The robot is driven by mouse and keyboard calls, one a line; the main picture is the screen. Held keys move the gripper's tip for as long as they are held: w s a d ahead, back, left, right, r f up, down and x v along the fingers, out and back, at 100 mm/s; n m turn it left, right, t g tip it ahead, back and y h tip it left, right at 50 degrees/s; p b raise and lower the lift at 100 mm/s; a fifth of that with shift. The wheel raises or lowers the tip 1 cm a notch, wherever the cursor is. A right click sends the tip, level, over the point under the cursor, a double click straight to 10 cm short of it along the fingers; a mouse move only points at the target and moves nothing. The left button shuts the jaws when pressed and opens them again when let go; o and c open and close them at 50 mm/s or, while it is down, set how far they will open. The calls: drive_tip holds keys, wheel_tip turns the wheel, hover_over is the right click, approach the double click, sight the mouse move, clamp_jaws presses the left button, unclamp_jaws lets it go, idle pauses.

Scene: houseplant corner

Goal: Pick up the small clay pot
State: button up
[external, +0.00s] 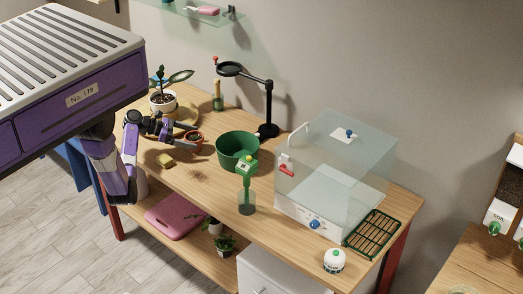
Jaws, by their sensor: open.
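The small clay pot (194,139) is reddish-brown with something dark and green inside its rim. It stands toward the left part of the wooden table, left of the green tub. My gripper (183,136) has come in from the left, with its dark fingers open right at the pot. The fingers hide part of the pot's left side. I cannot tell from this view whether they touch it or how far they reach around it.
A white-potted plant (163,103) stands behind my gripper. The green tub (238,150) is close on the pot's right. A yellow block (165,160) lies in front of my gripper. A magnifier lamp (267,129) and a clear-topped box (335,170) stand farther right.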

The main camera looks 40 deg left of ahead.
sight(199, 139)
drive_tip(key=shift+x, duration=2.3)
drive_tip(key=shift+w+a+r, duration=0.1)
drive_tip(key=c, duration=1.7)
